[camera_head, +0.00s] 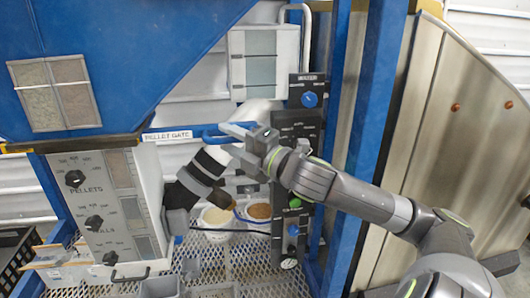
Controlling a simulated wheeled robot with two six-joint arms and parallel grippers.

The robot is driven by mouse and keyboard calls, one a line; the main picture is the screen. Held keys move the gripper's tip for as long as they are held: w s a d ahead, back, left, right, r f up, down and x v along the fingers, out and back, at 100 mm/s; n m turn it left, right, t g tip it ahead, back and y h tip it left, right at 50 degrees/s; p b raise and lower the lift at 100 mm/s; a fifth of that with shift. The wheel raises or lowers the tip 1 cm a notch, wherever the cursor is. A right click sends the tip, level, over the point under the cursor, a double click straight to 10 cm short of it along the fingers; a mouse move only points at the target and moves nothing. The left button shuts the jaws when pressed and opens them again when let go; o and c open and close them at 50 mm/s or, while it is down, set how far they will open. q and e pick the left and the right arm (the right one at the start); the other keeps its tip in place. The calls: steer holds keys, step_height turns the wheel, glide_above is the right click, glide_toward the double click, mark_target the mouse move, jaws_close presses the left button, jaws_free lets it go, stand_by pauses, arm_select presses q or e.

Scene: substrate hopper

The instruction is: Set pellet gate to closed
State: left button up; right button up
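A blue looped handle (212,134) sticks out to the right of the label. My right gripper (236,140) comes in from the right and is at the right end of this handle. Its two pale fingers look spread apart, one above the other. The fingers overlap the handle's end, and I cannot tell whether they touch it. The gate plate itself is hidden. My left gripper does not show.
A panel with black knobs marked PELLETS (105,205) stands at the left. Two bowls (217,216) sit on the mesh shelf (240,270). A black control strip with a blue knob (309,99) and blue posts are near my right arm.

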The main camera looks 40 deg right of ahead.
steer(key=shift+v, duration=0.9)
steer(key=shift+p+v, duration=0.4)
steer(key=shift+v, duration=0.55)
steer(key=shift+p+v, duration=0.8)
steer(key=shift+v, duration=0.15)
steer(key=shift+s+r+p, duration=0.15)
steer(key=shift+s+p, duration=0.15)
steer(key=shift+p, duration=0.2)
steer(key=p+v, duration=0.6)
steer(key=v, duration=0.5)
